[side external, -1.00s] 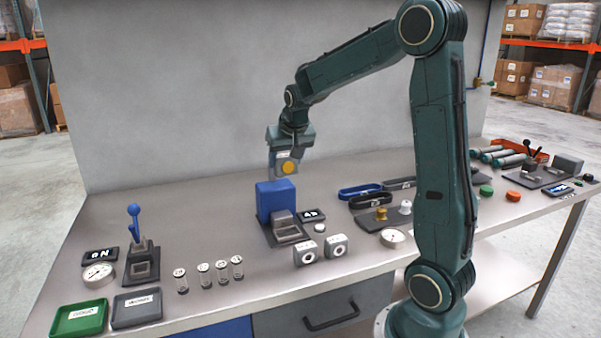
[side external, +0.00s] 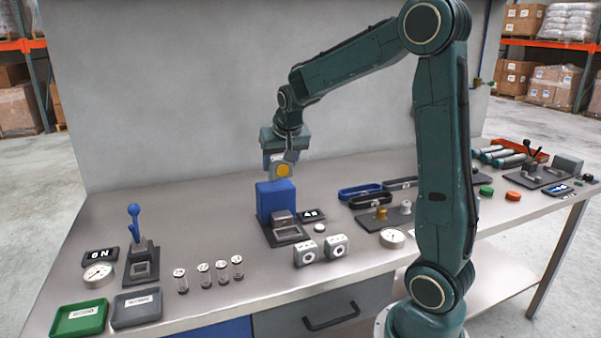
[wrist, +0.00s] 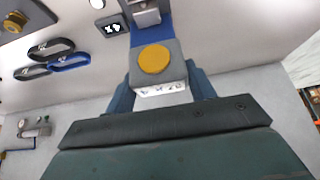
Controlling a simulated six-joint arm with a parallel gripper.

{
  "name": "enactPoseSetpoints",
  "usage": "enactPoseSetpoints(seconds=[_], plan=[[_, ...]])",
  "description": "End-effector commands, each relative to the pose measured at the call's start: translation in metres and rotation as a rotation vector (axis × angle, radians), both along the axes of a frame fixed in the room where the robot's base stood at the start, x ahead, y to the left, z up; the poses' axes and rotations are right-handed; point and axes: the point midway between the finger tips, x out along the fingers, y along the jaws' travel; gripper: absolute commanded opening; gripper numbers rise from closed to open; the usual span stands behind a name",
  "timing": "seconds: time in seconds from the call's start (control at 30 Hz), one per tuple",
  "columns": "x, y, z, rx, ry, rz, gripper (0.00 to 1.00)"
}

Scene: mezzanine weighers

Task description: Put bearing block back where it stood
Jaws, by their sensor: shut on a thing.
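My gripper (side external: 281,162) is shut on a grey block with a round yellow face, the bearing block (side external: 283,170). The block is held up off the bench, just above the top of a blue-bodied press or weigher (side external: 276,199) as seen from the side; I cannot tell the gap between them. In the wrist view the bearing block (wrist: 158,67) sits between the two blue fingers, with its yellow disc showing and a white printed label on its near side. Two similar grey blocks with pale round faces, a left one (side external: 305,253) and a right one (side external: 336,246), stand on the bench.
A small display (side external: 312,215) and a white button (side external: 320,228) lie right of the blue device. Several glass vials (side external: 204,273) stand to the left. Blue (side external: 360,191) and black (side external: 370,200) oval rings lie behind right. Bare bench (side external: 190,225) lies left of the device.

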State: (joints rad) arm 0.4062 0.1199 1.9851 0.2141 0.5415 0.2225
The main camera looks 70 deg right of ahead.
Motion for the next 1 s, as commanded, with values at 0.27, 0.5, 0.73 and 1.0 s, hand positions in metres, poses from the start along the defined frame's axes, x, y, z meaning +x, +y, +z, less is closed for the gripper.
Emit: enactPoseSetpoints(seconds=[0.27,0.5,0.73,1.0], plan=[[0.000,0.056,0.000,0.002,0.000,0.008,0.17],[-0.008,0.101,-0.002,0.000,-0.001,0.007,0.17],[-0.016,0.125,-0.003,-0.004,-0.005,0.003,0.17],[-0.019,0.131,-0.003,-0.005,-0.006,0.000,0.17]])
